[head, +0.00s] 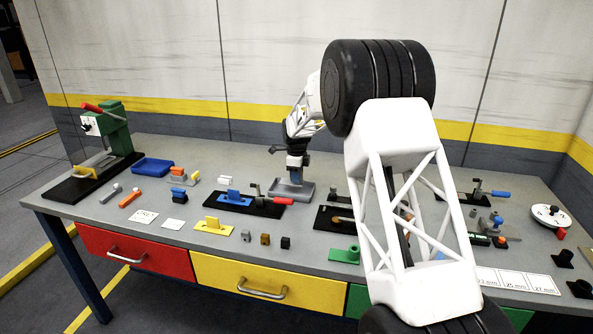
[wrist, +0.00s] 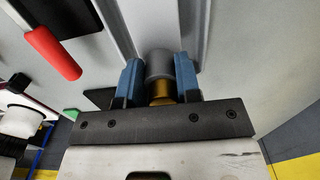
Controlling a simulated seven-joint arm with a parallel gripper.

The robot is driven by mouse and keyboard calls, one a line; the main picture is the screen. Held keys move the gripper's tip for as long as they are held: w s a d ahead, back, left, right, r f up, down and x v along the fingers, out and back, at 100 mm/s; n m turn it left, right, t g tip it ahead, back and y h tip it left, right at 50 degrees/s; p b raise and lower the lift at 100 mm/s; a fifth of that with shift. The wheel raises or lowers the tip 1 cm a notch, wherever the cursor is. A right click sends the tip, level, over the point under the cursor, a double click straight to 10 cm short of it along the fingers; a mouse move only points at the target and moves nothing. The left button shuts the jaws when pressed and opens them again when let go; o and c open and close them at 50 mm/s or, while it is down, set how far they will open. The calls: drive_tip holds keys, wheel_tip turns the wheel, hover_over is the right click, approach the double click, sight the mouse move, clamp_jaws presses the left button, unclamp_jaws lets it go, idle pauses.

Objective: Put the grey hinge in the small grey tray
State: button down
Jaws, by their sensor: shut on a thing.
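My gripper (head: 295,163) points down over the small grey tray (head: 297,194) at the back middle of the bench. In the wrist view its blue fingers (wrist: 158,85) are shut on the grey hinge (wrist: 159,64). Only a rounded grey end and a brass-coloured part of it show between the fingers. The tray (wrist: 156,22) also shows beneath and ahead of the held hinge. The hinge is in or just above the tray; I cannot tell whether it touches the floor. In the head view the hinge is hidden by the gripper.
A clamp with a red handle (head: 283,201) on a black base lies left of and in front of the tray; its handle also shows in the wrist view (wrist: 50,52). A blue tray (head: 153,166) and a green press (head: 113,130) stand at left. My arm hides part of the right side.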

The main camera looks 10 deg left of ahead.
drive_tip(key=shift+f, duration=1.2)
drive_tip(key=c, duration=0.7)
unclamp_jaws()
drive_tip(key=shift+c, duration=0.2)
drive_tip(key=shift+f, duration=0.1)
drive_tip(key=shift+r, duration=4)
